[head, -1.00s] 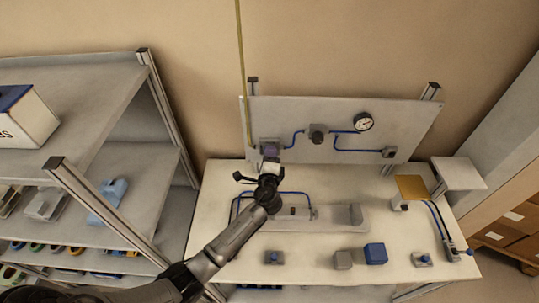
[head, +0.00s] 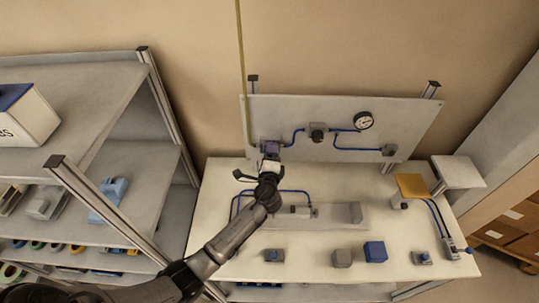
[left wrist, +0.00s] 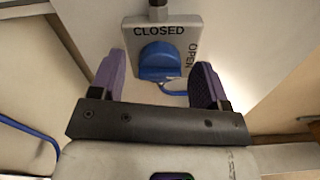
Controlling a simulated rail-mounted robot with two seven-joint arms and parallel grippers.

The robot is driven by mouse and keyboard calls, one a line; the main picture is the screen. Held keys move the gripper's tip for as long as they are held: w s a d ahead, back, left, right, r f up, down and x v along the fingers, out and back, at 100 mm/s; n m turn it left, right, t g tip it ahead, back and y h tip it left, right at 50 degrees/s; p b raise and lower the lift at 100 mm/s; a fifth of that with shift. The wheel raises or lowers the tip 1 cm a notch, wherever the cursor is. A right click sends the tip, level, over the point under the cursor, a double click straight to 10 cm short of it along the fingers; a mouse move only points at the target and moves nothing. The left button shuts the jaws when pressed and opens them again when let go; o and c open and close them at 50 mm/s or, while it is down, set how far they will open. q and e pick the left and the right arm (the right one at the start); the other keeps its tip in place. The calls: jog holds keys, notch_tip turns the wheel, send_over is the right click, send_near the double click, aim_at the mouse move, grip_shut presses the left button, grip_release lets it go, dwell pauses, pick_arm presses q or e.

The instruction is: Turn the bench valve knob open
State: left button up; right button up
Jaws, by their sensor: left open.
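The valve knob (left wrist: 160,62) is blue and sits on a grey plate (left wrist: 190,24) marked CLOSED along the top and OPEN down the right side, in the left wrist view. In the head view the valve (head: 272,146) is at the left of the upright panel, partly hidden by my gripper. My left gripper (left wrist: 158,82) is open, with one purple finger to each side of the knob in the picture. I cannot tell whether the fingertips reach past the knob's face; no contact shows. My right gripper is not in view.
The grey panel (head: 415,117) carries blue tubing, a round gauge (head: 363,121) and a dark knob (head: 317,135). Shelves (head: 75,110) stand close on the left.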

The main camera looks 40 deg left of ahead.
pick_arm(q)
jog(key=b+v, duration=0.1)
jog(key=v, duration=1.2)
jog(key=shift+s+d, duration=0.25)
jog(key=shift+d, duration=0.05)
jog(key=s+d+f+n+g+h, duration=0.3)
jog(key=s+n+g+h, duration=0.1)
jog(key=s, duration=0.5)
jog(key=s+d+f+n+g+h, duration=0.2)
jog(key=s+f+n+g+h, duration=0.1)
jog(key=s, duration=0.7)
jog(key=s+d+f+n+g+h, duration=0.3)
jog(key=s+f+n+g+h, duration=0.1)
jog(key=s, duration=0.5)
notch_tip(320, 180, up, 19)
jog(key=p, duration=1.8)
jog(key=shift+a, duration=0.25)
